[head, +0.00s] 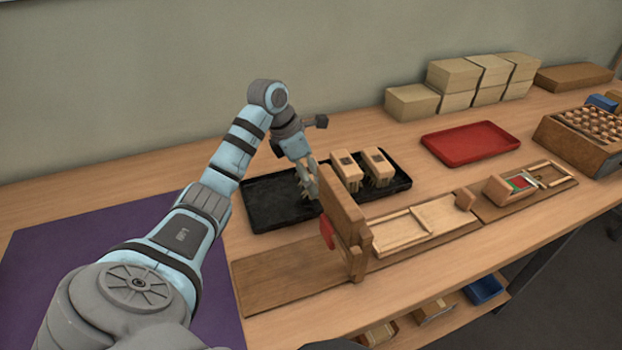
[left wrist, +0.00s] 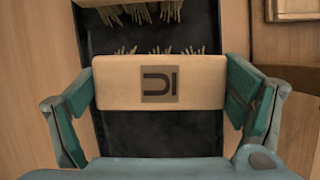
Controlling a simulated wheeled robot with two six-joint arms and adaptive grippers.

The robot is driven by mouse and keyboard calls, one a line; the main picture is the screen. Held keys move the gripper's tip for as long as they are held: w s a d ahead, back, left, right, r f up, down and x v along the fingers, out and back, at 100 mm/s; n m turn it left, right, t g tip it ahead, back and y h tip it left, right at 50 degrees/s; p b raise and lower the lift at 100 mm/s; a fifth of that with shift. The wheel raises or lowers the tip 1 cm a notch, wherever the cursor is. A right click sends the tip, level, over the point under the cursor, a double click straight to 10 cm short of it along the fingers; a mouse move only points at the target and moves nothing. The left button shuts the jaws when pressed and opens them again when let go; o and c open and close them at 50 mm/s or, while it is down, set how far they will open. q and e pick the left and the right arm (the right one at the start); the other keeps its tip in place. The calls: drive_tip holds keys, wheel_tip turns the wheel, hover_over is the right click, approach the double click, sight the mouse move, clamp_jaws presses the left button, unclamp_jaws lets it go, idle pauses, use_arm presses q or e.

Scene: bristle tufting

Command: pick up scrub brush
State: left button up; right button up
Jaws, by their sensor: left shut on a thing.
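My left gripper (head: 308,188) is over the left part of a black tray (head: 262,208). In the left wrist view its two teal fingers (left wrist: 165,92) are shut on the ends of a scrub brush (left wrist: 118,88), a pale wooden block with a dark square mark and bristles past its far edge. In the head view the fingers largely hide this brush. I cannot tell whether it still touches the tray. Two more brushes (head: 378,165) stand on the tray's right part, and another brush (left wrist: 160,3) shows at the wrist view's top. My right gripper is out of view.
A wooden upright (head: 343,210) with a red part stands just in front of the tray. Wooden fixtures (head: 425,222) run to the right of it. A red tray (head: 468,143) and stacked pale boxes (head: 452,75) are at the back right. A purple mat (head: 60,255) lies left.

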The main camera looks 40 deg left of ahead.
use_arm(q)
wheel_tip(320, 180, up, 7)
drive_tip(key=shift+f+p, duration=0.1)
drive_tip(key=shift+p, duration=0.8)
wheel_tip(320, 180, up, 10)
drive_tip(key=p, duration=0.9)
drive_tip(key=o, duration=0.5)
drive_tip(key=c, duration=0.3)
